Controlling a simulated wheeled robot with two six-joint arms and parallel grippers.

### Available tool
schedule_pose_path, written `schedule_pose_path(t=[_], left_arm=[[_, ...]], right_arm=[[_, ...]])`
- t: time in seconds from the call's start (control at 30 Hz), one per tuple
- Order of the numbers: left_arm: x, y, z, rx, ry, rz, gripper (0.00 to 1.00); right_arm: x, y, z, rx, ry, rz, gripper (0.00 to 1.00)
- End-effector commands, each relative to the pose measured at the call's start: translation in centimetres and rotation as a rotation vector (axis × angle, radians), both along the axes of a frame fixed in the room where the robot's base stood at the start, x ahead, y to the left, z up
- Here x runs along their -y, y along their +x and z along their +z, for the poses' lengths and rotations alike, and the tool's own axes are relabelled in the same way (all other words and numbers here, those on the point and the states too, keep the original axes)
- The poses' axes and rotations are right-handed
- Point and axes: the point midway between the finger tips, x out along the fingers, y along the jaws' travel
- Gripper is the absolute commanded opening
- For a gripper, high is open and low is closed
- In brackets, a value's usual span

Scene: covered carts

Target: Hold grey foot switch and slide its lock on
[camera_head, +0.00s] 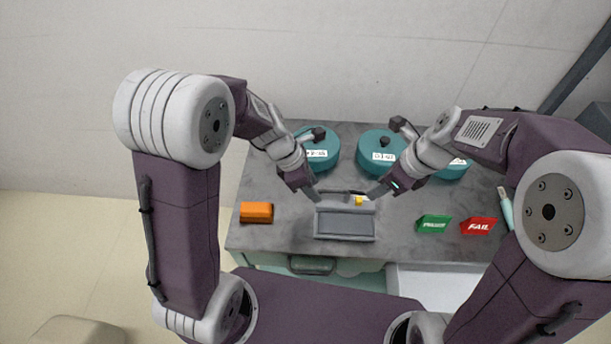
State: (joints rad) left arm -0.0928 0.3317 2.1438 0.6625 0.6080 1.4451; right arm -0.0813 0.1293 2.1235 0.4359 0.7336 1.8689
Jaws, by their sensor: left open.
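The grey foot switch (344,236) lies on the table near its front edge, in the middle of the view. A small yellow piece (359,201), which looks like its lock, shows at the back right of the switch. My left gripper (316,194) is open, with its fingertips close to the switch's back left corner. My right gripper (376,192) is near the back right corner, close to the yellow piece. Its fingers overlap in this view, so I cannot see a gap. Whether either gripper touches the switch is too small to tell.
An orange block (257,212) lies to the left of the switch. A green block (434,224) and a red FAIL block (478,226) lie to the right. Several teal round covers, one in the middle (380,150), stand behind. Bare table (285,235) separates the switch and orange block.

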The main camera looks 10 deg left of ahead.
Motion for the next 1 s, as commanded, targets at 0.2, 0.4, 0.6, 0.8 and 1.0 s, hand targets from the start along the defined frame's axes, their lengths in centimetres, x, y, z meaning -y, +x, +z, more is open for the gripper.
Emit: schedule_pose_path(t=[0.2,0.4,0.6,0.8,1.0], left_arm=[[0.9,0.2,-2.2,-0.001,0.001,-0.001,0.4],[0.9,0.3,-2.4,0.001,0.001,-0.001,0.4],[0.9,0.3,-2.4,0.001,0.001,-0.001,0.04],[0.9,0.3,-2.3,0.001,0.001,-0.001,0.0],[0.9,0.3,-2.3,0.001,0.0,-0.001,0.0]], right_arm=[[0.0,0.0,0.0,0.0,0.0,0.0,0.36],[0.0,0.0,0.0,0.0,0.0,0.0,0.36],[0.0,0.0,0.0,0.0,0.0,0.0,0.36],[0.0,0.0,0.0,0.0,0.0,0.0,0.36],[0.0,0.0,0.0,0.0,0.0,0.0,0.36]])
